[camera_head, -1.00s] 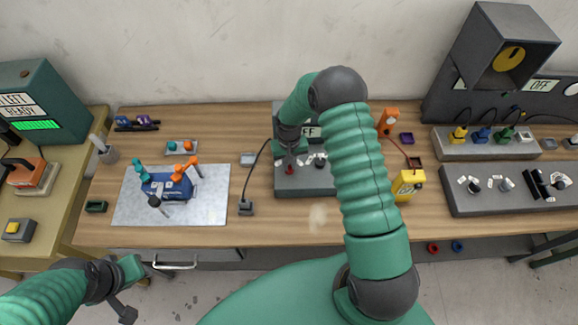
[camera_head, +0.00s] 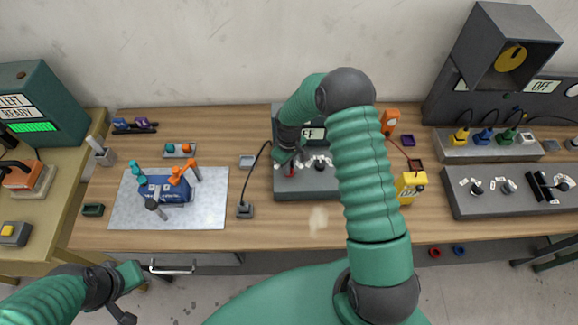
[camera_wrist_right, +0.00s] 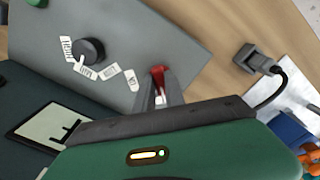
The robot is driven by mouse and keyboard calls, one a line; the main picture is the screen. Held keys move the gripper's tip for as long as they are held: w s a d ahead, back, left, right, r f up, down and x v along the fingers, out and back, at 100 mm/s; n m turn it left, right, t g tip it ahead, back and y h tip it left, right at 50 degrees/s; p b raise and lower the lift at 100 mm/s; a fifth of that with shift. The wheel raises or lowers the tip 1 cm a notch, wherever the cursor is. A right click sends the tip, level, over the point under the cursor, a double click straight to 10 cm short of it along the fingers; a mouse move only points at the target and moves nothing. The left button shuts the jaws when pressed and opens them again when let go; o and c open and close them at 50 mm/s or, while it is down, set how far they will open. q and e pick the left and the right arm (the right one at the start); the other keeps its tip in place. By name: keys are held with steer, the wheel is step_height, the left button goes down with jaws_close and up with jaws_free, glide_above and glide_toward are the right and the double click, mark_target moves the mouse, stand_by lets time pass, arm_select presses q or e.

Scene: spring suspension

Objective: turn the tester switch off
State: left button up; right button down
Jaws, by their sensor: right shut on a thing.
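The grey tester (camera_head: 290,185) stands at the middle of the bench, with a display (camera_head: 314,133) at its back. The display seems to read OFF, its left part covered by my right arm. A small red switch (camera_wrist_right: 158,71) sits on the tester's panel. My right gripper (camera_wrist_right: 160,88) is shut on the red switch in the right wrist view. In the head view this gripper (camera_head: 290,164) is at the panel's left side, partly covering the switch. My left gripper (camera_head: 125,292) hangs at the lower left, away from the tester; its jaw opening is unclear.
A black knob (camera_wrist_right: 91,51) with white labels is beside the switch. A cable runs from the tester's left side to a dark plug block (camera_head: 245,211). A metal mat (camera_head: 125,210) with a blue block (camera_head: 165,190) lies left. A yellow meter (camera_head: 410,187) stands right.

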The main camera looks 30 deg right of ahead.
steer(key=shift+w+r, duration=0.2)
steer(key=shift+w, duration=0.15)
steer(key=c, duration=1.6)
jaws_free()
steer(key=shift+o, duration=1)
steer(key=shift+s+f, duration=0.1)
steer(key=shift+f, duration=0.1)
step_height(320, 180, up, 17)
steer(key=b, duration=0.3)
steer(key=shift+d+f, duration=0.1)
steer(key=shift+f, duration=0.05)
